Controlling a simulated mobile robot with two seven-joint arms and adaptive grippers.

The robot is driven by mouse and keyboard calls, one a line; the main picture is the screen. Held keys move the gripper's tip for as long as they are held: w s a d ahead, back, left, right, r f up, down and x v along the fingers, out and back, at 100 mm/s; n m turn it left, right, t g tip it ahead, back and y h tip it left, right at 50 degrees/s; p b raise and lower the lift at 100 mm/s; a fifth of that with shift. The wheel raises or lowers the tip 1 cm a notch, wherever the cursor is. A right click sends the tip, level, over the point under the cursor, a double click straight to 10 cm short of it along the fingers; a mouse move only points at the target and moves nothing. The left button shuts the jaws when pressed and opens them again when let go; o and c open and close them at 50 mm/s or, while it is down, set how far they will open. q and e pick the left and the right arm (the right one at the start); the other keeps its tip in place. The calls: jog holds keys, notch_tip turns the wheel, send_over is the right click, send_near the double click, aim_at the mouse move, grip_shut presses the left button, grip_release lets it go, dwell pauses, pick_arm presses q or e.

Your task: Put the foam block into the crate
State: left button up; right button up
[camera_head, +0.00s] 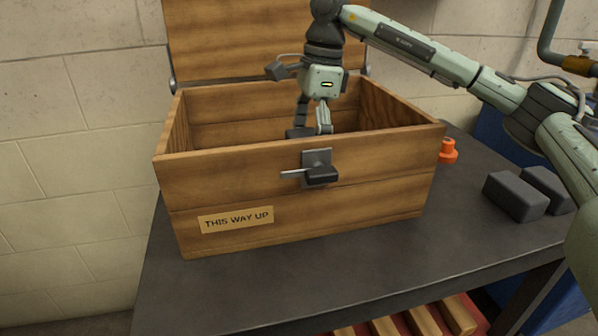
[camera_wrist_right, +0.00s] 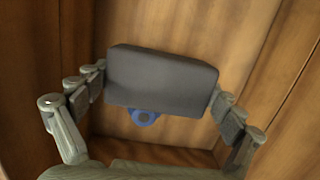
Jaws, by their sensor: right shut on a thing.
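The wooden crate (camera_head: 292,180) stands open on the dark table, its lid raised at the back and a "THIS WAY UP" label on its front. My right gripper (camera_head: 313,128) reaches down inside the crate, partly hidden by the front wall. It is shut on a dark grey foam block (camera_wrist_right: 162,78), whose top just shows in the head view (camera_head: 297,132). In the right wrist view the fingers of my right gripper (camera_wrist_right: 160,95) press the block's two ends, with wooden walls around it. A blue round part (camera_wrist_right: 144,117) shows just below the block. My left gripper is not in view.
Two more dark grey blocks (camera_head: 516,196) lie on the table (camera_head: 400,265) to the right of the crate. An orange object (camera_head: 448,151) stands beside the crate's right wall. A metal latch (camera_head: 317,170) sticks out from the crate's front. The table's front is clear.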

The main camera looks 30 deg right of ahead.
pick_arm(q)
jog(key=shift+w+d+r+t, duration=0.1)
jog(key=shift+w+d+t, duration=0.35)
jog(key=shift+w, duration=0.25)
pick_arm(e)
notch_tip(320, 180, down, 6)
jog(key=shift+r, duration=0.15)
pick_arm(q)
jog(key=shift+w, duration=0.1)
pick_arm(e)
jog(key=o, duration=0.5)
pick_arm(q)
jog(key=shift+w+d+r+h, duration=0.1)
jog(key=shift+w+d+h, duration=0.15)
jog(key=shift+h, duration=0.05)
